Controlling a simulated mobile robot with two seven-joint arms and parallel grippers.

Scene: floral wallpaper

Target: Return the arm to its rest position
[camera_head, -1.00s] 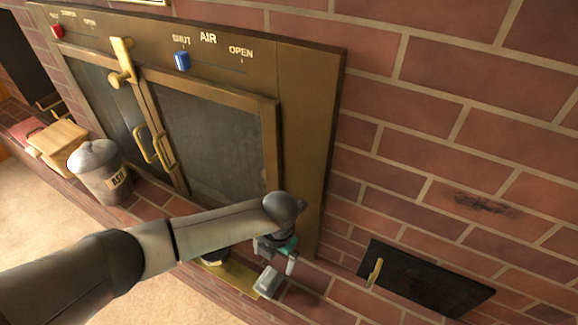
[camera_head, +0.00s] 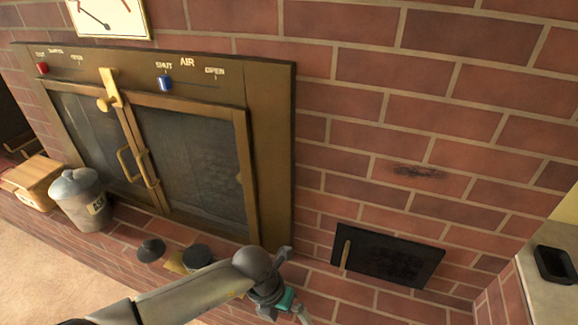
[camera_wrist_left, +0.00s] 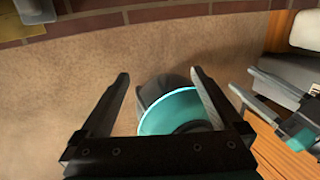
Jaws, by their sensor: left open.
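My left arm comes in from the bottom left of the head view, and its gripper (camera_head: 297,311) is at the bottom edge, partly cut off, in front of the brick ledge. In the left wrist view, the left gripper's fingers (camera_wrist_left: 159,75) are spread apart with nothing held between them. A dark and teal rounded part, seemingly of my own body, shows beyond them. My right gripper (camera_wrist_left: 241,80) shows at the right of the left wrist view, its two fingers apart and empty. It is not in the head view.
The brass-framed stove doors (camera_head: 195,160) are shut. An ash can (camera_head: 78,200) and a wooden box (camera_head: 35,182) stand on the ledge at left. Two dark round items (camera_head: 151,250) lie near my arm. A black hatch (camera_head: 385,258) is in the wall; a counter (camera_head: 550,295) is at right.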

